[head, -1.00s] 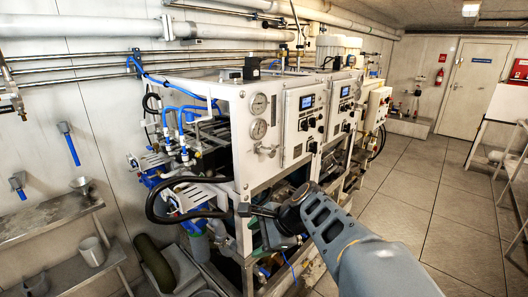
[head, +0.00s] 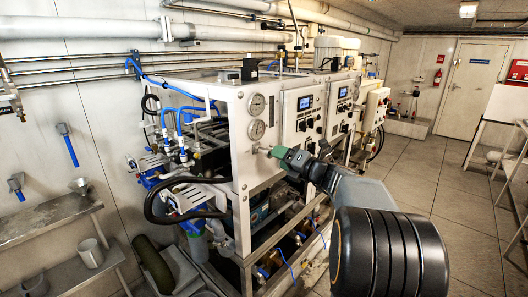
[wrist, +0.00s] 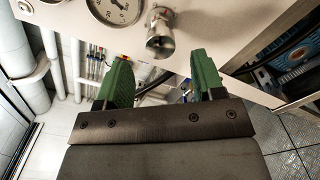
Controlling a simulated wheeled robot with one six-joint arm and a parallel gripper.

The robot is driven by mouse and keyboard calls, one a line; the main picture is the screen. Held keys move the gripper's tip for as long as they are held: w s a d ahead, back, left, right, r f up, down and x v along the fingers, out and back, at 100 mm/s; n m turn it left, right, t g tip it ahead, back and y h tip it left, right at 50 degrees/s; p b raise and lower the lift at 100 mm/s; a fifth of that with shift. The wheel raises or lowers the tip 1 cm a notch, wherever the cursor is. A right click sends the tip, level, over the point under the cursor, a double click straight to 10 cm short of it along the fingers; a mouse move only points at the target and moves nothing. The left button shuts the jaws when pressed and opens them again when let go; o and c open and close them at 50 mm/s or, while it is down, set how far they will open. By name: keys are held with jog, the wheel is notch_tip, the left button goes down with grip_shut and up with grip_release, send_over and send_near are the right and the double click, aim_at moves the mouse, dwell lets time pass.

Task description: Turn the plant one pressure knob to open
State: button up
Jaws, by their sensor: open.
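A small metal knob (wrist: 160,36) sticks out of the white front panel below a round gauge in the wrist view. In the head view the knob (head: 259,148) is small, under two stacked gauges at the near end of the plant. My gripper (wrist: 160,58) is open, with its two green fingers apart and nothing between them. The fingertips point toward the panel, one on each side of the knob's line, and appear short of it. In the head view my gripper (head: 275,152) is just right of the knob. The knob's exact turn position cannot be told.
The upper gauge (head: 257,104) and lower gauge (head: 257,129) sit above the knob. A control panel with a blue screen (head: 305,103) is to the right. Black and blue hoses (head: 170,205) crowd the left side. Open floor (head: 455,210) lies at right.

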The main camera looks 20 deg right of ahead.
aim_at(266, 152)
jog(key=shift+p+x, duration=0.4)
jog(key=shift+x, duration=3.15)
jog(key=c, duration=0.9)
